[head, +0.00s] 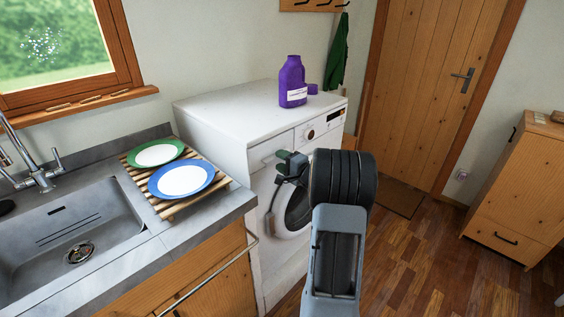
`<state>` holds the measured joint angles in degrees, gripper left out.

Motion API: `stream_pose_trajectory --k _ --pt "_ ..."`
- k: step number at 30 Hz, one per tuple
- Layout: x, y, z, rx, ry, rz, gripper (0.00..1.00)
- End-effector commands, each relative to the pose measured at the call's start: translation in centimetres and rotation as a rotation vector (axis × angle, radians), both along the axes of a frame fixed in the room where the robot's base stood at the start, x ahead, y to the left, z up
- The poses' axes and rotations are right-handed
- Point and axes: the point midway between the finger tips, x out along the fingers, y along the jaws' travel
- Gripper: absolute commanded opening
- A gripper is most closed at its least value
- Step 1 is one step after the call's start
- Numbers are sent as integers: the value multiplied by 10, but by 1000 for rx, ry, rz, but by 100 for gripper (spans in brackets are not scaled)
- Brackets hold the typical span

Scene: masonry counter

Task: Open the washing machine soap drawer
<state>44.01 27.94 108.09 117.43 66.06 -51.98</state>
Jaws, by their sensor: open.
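The white washing machine (210,125) stands right of the sink counter. Its soap drawer (262,154) is at the upper left of the front face, left of the round dial (310,133). The drawer front looks flush with the machine. My gripper (280,162) is open at the drawer's right part, close to the front. I cannot tell whether it touches the drawer. My gripper and arm hide part of the drawer's lower right area and much of the round door (291,215).
A purple detergent bottle (291,84) and its purple cap (312,89) stand on the machine. A blue-rimmed plate (181,180) and a green-rimmed plate (155,153) lie on a slatted rack beside the sink (70,240). Wooden floor (420,260) is clear at right.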

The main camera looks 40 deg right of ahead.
Motion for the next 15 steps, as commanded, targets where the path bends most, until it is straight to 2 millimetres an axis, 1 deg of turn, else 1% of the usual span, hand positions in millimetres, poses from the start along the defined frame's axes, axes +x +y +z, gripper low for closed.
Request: stream_pose_trajectory --k 2,15 --pt "0 0 0 0 0 0 45" --pt "0 0 -1 1 2 0 3"
